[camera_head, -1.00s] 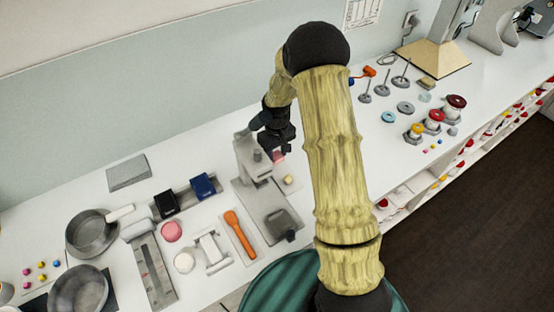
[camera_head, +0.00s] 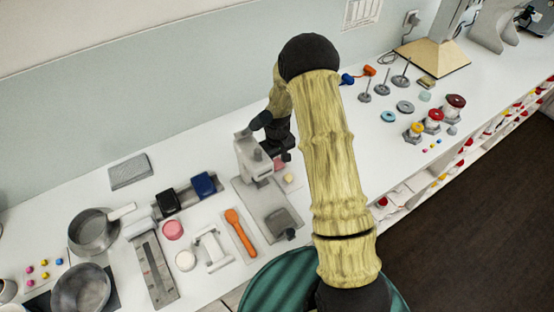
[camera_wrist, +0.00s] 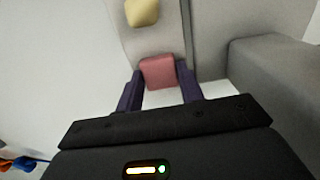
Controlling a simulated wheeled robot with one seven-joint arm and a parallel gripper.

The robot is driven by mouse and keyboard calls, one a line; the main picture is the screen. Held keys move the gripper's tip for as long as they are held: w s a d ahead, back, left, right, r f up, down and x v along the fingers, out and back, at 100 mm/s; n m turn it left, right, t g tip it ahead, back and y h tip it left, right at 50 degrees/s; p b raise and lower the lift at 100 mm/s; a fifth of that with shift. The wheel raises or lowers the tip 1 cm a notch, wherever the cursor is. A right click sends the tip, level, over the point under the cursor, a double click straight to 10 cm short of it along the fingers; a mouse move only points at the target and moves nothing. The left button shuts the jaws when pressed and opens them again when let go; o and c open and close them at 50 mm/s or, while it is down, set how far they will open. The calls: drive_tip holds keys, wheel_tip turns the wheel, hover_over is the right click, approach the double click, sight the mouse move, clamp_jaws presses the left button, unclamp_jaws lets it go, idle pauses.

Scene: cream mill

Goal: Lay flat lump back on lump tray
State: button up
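My gripper (camera_wrist: 160,85) has its two purple fingers on either side of a pink, square-looking lump (camera_wrist: 158,72), seemingly touching it. The pink lump also shows in the head view (camera_head: 279,167), just below my gripper (camera_head: 283,155). A cream lump (camera_wrist: 142,12) lies ahead of it on a pale grey surface (camera_wrist: 150,38), which looks like the lump tray. The cream lump also shows in the head view (camera_head: 288,178). The pink lump is at or just above the near end of that surface; contact is unclear.
A grey press-like stand (camera_head: 252,160) rises close to the left of my gripper, and its grey block (camera_wrist: 275,75) fills the wrist view's right. An orange spoon (camera_head: 240,232) and a pink disc (camera_head: 172,230) lie nearer.

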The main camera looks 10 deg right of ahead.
sight(277, 160)
drive_tip(key=shift+o, duration=0.8)
drive_tip(key=shift+r, duration=0.2)
wheel_tip(277, 160, up, 12)
drive_tip(key=b, duration=0.3)
